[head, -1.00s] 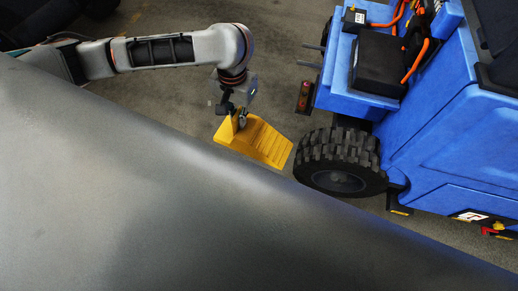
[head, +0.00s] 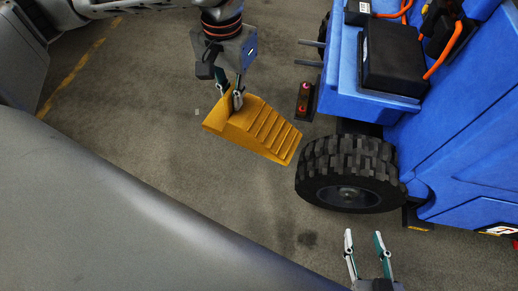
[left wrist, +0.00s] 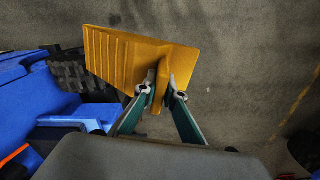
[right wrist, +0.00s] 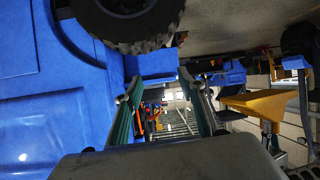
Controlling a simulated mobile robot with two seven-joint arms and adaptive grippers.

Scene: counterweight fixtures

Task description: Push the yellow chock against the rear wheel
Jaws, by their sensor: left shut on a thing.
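The yellow chock (head: 262,131) is a ribbed wedge to the left of the black rear wheel (head: 347,172) of the blue vehicle. Its thin end points toward the tyre, and a small gap seems to show between them. My left gripper (head: 238,98) is shut on the raised part at the chock's thick end. The left wrist view shows both fingers (left wrist: 160,84) pinching the chock (left wrist: 118,58), with the wheel (left wrist: 72,72) behind it. My right gripper (head: 364,236) is open and empty, below the wheel in the head view. The chock (right wrist: 265,104) also shows in the right wrist view.
The blue vehicle (head: 440,130) fills the right side. A red tail light (head: 303,98) and two prongs stick out from it above the wheel, near my left gripper. Bare concrete floor (head: 150,90) lies left of the chock. My own grey body hides the lower left.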

